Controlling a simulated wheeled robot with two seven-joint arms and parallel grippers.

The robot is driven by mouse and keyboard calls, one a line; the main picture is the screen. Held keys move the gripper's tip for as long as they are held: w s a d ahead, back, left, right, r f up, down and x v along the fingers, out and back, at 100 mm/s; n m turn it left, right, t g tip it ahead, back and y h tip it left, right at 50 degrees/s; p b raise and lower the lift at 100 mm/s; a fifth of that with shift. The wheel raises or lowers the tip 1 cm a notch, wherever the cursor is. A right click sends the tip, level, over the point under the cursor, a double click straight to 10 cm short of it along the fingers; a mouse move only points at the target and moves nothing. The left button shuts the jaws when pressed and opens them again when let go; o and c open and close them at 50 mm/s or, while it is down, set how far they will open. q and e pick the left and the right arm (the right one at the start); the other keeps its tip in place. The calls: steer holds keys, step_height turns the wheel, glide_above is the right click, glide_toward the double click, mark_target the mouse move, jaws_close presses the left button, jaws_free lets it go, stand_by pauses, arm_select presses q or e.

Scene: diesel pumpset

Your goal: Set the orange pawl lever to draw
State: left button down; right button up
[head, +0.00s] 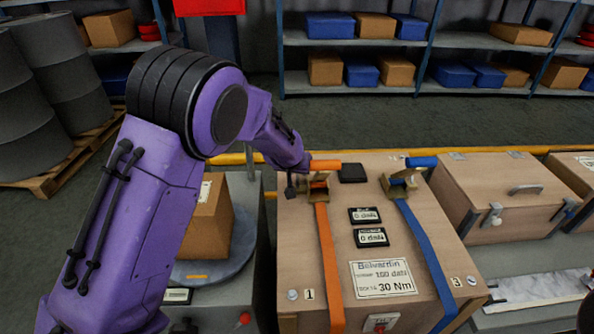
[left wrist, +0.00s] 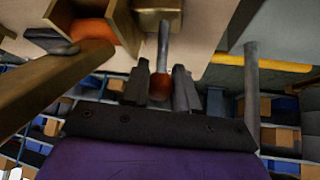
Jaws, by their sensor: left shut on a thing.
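The orange pawl lever shows in the left wrist view as a thin grey rod with an orange-red tip (left wrist: 159,85). My left gripper (left wrist: 160,90) has a finger on each side of that tip and is shut on it. In the head view my left gripper (head: 293,187) is at the left edge of the orange ratchet (head: 319,185), and the lever is hidden there. The orange handle (head: 326,164) lies level, pointing right, above the orange strap (head: 328,255). I cannot read the lever's setting.
The ratchet sits on a wooden crate (head: 305,240) with two small display panels (head: 366,215) and a label plate (head: 383,279). A blue ratchet (head: 400,184) with a blue strap (head: 422,250) is to the right. A latched box (head: 500,190) stands farther right.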

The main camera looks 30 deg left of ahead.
arm_select(q)
steer(key=shift+s+d+r+t+y+b, duration=0.25)
steer(key=shift+s+t+y+b, duration=0.2)
steer(key=shift+t, duration=0.4)
steer(key=shift+s+d+r+t+y+b, duration=0.1)
steer(key=shift+s+d+t+y+b, duration=0.3)
steer(key=shift+t, duration=0.45)
steer(key=shift+a, duration=0.15)
steer(key=c, duration=0.9)
jaws_free()
steer(key=shift+o, duration=0.2)
steer(key=shift+r, duration=0.1)
steer(key=shift+s+r, duration=0.15)
steer(key=shift+s, duration=0.05)
steer(key=s+d, duration=0.1)
steer(key=s, duration=0.3)
steer(key=s+d, duration=0.1)
steer(key=s, duration=0.3)
steer(key=s+d, duration=0.2)
steer(key=s, duration=0.2)
steer(key=shift+r, duration=0.15)
steer(key=shift+m, duration=0.3)
